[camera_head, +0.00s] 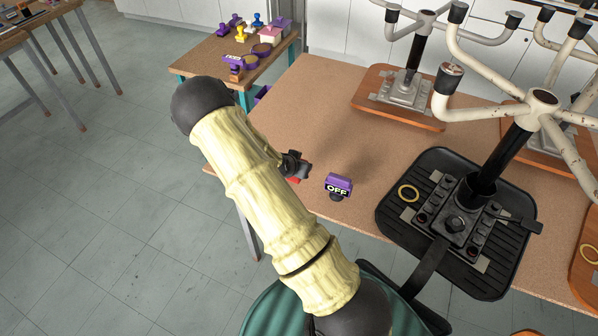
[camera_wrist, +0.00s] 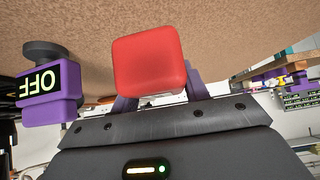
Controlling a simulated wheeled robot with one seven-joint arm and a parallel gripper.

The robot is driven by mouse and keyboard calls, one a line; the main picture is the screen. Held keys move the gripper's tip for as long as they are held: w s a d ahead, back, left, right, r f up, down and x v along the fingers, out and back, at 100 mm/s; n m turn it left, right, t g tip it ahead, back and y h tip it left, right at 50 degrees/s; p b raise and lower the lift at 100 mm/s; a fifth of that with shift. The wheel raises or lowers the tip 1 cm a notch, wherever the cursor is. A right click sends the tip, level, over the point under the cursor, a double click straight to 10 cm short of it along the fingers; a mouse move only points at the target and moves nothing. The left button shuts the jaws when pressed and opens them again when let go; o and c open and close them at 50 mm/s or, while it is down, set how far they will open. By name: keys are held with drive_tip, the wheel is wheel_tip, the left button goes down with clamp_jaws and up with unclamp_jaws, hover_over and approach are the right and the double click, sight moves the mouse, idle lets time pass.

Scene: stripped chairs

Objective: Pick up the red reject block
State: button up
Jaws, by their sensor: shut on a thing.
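The red block (camera_wrist: 150,64) fills the top middle of the wrist view, a rounded red cube between the two purple fingers of my gripper (camera_wrist: 158,98). My gripper is shut on it. In the head view only a small red part of the block (camera_head: 293,180) shows beside my gripper (camera_head: 300,172), over the left part of the brown table (camera_head: 290,110). My arm hides much of that area. I cannot tell whether the block touches the table.
A purple block marked OFF (camera_head: 338,186) stands close to the right of my gripper. A black tray (camera_head: 395,215) holds an upturned chair base (camera_head: 500,150) further right. A small table (camera_head: 205,62) with several coloured pieces stands behind. The table top between them is mostly clear.

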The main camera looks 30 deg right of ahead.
wheel_tip(320, 180, up, 6)
drive_tip(key=shift+r, duration=0.1)
drive_tip(key=shift+a, duration=0.1)
idle(0.6)
drive_tip(key=a+f+n+t+y, duration=0.1)
drive_tip(key=a, duration=0.1)
drive_tip(key=a+f+n+t+y, duration=0.1)
drive_tip(key=a+n, duration=0.1)
drive_tip(key=w+a+f+n+y, duration=0.1)
drive_tip(key=a+n, duration=0.1)
drive_tip(key=shift+f+t, duration=0.3)
drive_tip(key=shift+t, duration=0.1)
drive_tip(key=s+a+f+n+y, duration=0.1)
drive_tip(key=a+f+n+y, duration=0.1)
drive_tip(key=a, duration=0.3)
drive_tip(key=a+f+n+t+y, duration=0.1)
drive_tip(key=a+n+y, duration=0.1)
drive_tip(key=a, duration=0.3)
drive_tip(key=shift+s+a+f+n, duration=0.2)
drive_tip(key=shift+s+f+n, duration=0.2)
drive_tip(key=shift+n, duration=0.5)
